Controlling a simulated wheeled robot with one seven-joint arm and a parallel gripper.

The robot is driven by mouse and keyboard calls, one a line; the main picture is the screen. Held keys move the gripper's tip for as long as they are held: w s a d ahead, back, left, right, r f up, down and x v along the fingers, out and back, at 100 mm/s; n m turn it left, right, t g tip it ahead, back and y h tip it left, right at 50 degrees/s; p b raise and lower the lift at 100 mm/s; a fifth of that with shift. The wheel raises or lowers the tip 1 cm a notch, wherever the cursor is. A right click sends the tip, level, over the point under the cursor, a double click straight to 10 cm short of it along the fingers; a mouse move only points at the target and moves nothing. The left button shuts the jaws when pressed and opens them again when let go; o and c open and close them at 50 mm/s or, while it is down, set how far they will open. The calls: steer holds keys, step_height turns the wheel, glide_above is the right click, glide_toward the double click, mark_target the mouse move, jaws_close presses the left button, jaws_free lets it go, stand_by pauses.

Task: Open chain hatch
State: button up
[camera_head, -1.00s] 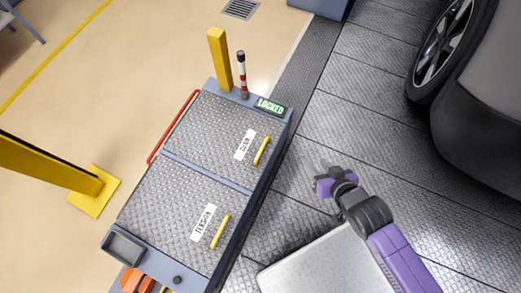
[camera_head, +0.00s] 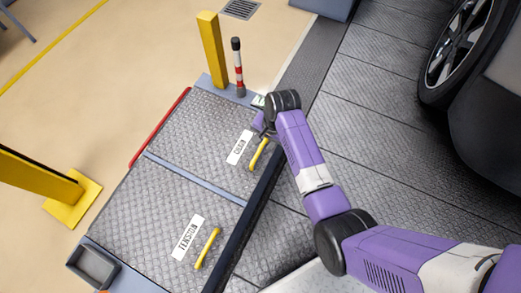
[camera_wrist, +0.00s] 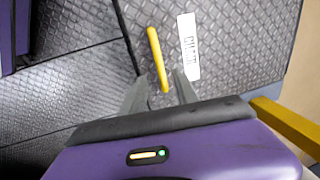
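The chain hatch (camera_head: 205,125) is a grey diamond-plate lid at the top of the low cabinet. It lies flat and closed, with a white label (camera_head: 239,147) and a yellow bar handle (camera_head: 259,153). My gripper (camera_head: 260,125) is over the hatch's right edge, near the handle's upper end, mostly hidden by my wrist. In the wrist view, my gripper (camera_wrist: 160,90) is open. Its fingers are apart on either side of the near end of the yellow handle (camera_wrist: 157,55); I cannot tell whether they touch it. The label (camera_wrist: 189,45) is beside the handle.
The tension hatch (camera_head: 155,215), with its own yellow handle (camera_head: 207,248), lies closed below. A yellow post (camera_head: 212,50) and a red-white striped pole (camera_head: 238,68) stand at the cabinet's top end. A car wheel (camera_head: 455,50) is at the right. The plated floor between is clear.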

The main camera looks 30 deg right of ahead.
mark_target(260, 150)
steer(key=f+b, duration=0.1)
steer(key=f, duration=0.1)
steer(key=f+b, duration=0.1)
steer(key=f, duration=0.1)
steer(key=w+a+f, duration=0.1)
steer(key=f, duration=0.2)
steer(key=shift+f+b, duration=0.1)
steer(key=shift+b, duration=0.3)
steer(key=shift+d, duration=0.1)
jaws_close()
stand_by(0.9)
